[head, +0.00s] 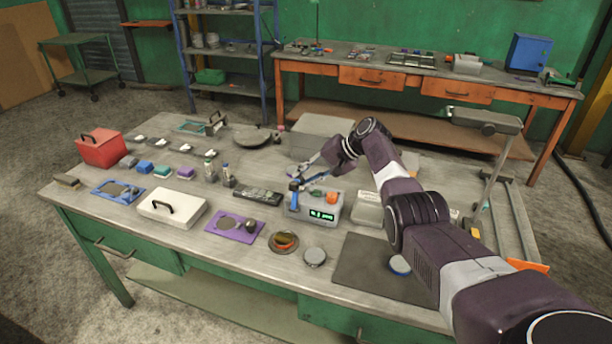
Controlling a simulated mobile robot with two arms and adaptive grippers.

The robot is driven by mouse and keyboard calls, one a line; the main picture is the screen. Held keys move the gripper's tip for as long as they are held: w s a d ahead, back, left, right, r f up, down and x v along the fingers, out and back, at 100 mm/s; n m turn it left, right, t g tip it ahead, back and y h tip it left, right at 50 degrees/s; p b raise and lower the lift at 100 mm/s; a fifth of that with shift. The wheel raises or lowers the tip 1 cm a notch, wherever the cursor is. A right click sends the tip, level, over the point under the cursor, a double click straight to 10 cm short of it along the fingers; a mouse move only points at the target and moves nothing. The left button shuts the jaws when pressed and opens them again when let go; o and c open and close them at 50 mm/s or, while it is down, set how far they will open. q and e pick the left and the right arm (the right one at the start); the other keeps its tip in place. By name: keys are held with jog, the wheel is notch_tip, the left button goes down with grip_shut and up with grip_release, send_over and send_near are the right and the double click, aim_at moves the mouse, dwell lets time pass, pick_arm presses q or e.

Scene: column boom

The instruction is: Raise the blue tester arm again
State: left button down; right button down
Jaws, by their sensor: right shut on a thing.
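The tester is a grey box (318,206) with a lit green display and an orange-red top part, standing on the table right of the middle. Its blue arm (294,197) shows at the box's left side. My left gripper is not in view.
A black remote-like block (257,196) lies left of the tester. In front are a purple plate (235,226), a round dish (284,242) and a dark mat (372,266). A grey box (320,135) stands behind. A lamp (483,121) stands at the right.

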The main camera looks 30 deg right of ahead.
jog(key=shift+d+f, duration=0.1)
jog(key=shift+d, duration=0.2)
jog(key=c, duration=2)
grip_release()
jog(key=o, duration=0.3)
jog(key=shift+w+d+f, duration=0.15)
jog(key=shift+w+f, duration=0.05)
jog(key=shift+f, duration=0.05)
jog(key=shift+s+r, duration=0.2)
jog(key=shift+r, duration=0.15)
jog(key=v, duration=1.1)
jog(key=shift+s+d, duration=0.15)
jog(key=shift+d, duration=0.05)
